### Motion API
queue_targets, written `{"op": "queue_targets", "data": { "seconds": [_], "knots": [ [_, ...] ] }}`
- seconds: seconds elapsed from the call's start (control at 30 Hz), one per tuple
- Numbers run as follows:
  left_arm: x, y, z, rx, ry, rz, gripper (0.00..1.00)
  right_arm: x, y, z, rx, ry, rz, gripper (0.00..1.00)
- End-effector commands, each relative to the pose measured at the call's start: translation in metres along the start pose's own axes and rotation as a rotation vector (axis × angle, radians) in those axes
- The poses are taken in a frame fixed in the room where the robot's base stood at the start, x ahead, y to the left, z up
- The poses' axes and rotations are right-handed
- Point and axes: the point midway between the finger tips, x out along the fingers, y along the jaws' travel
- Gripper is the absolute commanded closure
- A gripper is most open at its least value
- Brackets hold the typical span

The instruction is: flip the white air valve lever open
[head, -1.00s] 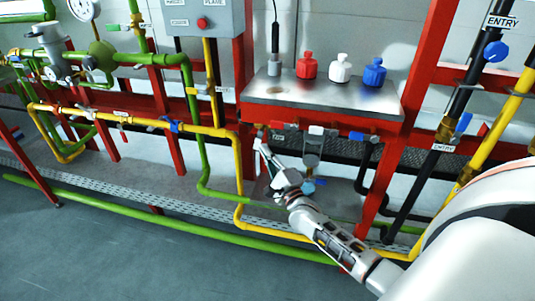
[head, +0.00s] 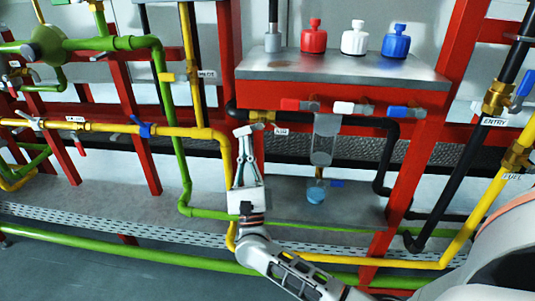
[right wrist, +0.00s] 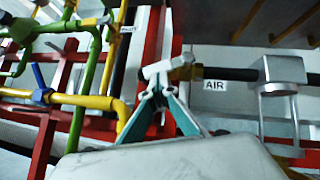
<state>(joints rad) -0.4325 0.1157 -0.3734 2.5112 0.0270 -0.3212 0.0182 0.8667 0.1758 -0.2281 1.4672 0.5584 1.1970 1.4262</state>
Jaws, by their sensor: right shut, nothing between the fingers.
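The air valve (head: 262,116) has a brass body on the black pipe below the bench, at the left front leg. The AIR label (right wrist: 215,85) is right of it in the right wrist view. The white lever (right wrist: 157,69) extends left from the valve there, just above my fingertips. My right gripper (head: 243,131) is shut and empty, pointing up at the valve's left side. Its fingers also converge in the right wrist view (right wrist: 160,88). Fingertips and lever overlap in view; I cannot tell whether they touch. My left gripper is not in view.
The bench (head: 330,68) carries red, white and blue knobs. Red, white (head: 345,107) and blue levers sit under it, above a clear cup (head: 323,138). A yellow pipe (head: 180,131) and a green pipe (head: 172,120) run close left of my gripper. Floor is free in front.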

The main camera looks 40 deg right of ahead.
Motion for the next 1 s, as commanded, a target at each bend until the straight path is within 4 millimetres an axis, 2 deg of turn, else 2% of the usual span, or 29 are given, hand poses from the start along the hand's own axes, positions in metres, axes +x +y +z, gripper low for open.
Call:
{"op": "queue_targets", "data": {
  "seconds": [0.03, 0.3, 1.0],
  "knots": [
    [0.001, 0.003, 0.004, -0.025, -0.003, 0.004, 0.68, 0.0, 0.003, -0.001, 0.025, 0.003, -0.024, 1.0],
    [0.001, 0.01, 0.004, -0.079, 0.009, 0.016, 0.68, 0.009, 0.006, 0.009, 0.03, -0.003, -0.031, 1.0],
    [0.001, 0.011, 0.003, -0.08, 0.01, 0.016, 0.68, 0.014, 0.01, 0.013, 0.028, -0.002, -0.029, 1.0]
  ]
}}
